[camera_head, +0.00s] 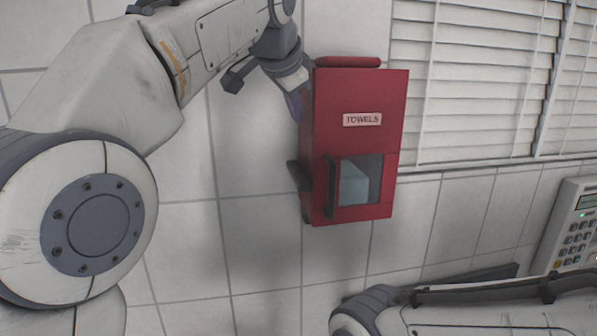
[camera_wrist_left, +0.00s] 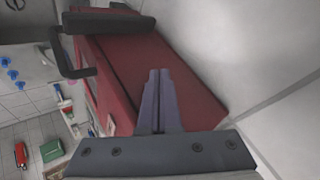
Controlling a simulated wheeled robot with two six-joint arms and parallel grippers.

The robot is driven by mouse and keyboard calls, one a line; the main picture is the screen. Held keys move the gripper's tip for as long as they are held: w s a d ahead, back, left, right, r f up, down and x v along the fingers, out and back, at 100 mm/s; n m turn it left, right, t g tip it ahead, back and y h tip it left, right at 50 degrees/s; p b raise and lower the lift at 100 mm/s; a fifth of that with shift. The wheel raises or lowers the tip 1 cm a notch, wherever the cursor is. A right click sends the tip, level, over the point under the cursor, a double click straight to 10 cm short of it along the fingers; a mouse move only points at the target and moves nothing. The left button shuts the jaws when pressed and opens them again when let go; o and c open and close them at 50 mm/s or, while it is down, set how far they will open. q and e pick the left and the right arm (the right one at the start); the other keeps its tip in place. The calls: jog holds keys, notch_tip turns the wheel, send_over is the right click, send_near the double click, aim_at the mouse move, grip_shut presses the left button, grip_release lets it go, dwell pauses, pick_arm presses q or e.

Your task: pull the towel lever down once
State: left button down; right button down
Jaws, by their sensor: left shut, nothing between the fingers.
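The red towel dispenser (camera_head: 358,97), labelled "TOWELS", hangs on the tiled wall; its red side fills much of the left wrist view (camera_wrist_left: 190,85). A dark lever (camera_head: 297,177) sticks out from its left side, low down. A dark bar that looks like this lever shows at the top of the left wrist view (camera_wrist_left: 108,22). A black handle (camera_head: 332,187) stands on the front beside the window. My left gripper (camera_head: 296,108) is shut and empty at the dispenser's upper left side, above the lever. Its fingers (camera_wrist_left: 158,78) point along the red side; I cannot tell whether they touch it.
Window blinds (camera_head: 480,75) lie to the right of the dispenser. A keypad device (camera_head: 575,230) is at the right edge. My right arm crosses the lower right, its gripper out of view. Bare tiled wall (camera_head: 260,260) lies below the dispenser.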

pick_arm(q)
send_over(296, 172)
jog(key=f, duration=0.5)
jog(key=shift+s+a+f, duration=0.1)
jog(key=shift+s+f, duration=0.2)
jog(key=shift+f+b, duration=0.7)
jog(key=shift+f, duration=0.05)
jog(key=shift+f+b, duration=0.55)
jog(key=shift+f, duration=0.1)
jog(key=shift+f, duration=0.1)
dwell(0.5)
jog(key=shift+f+b, duration=0.3)
jog(key=shift+f+b, duration=1.3)
jog(key=shift+f, duration=0.35)
dwell(1.2)
jog(key=shift+r, duration=0.15)
jog(key=shift+r+p, duration=1.95)
jog(key=shift+p, duration=0.05)
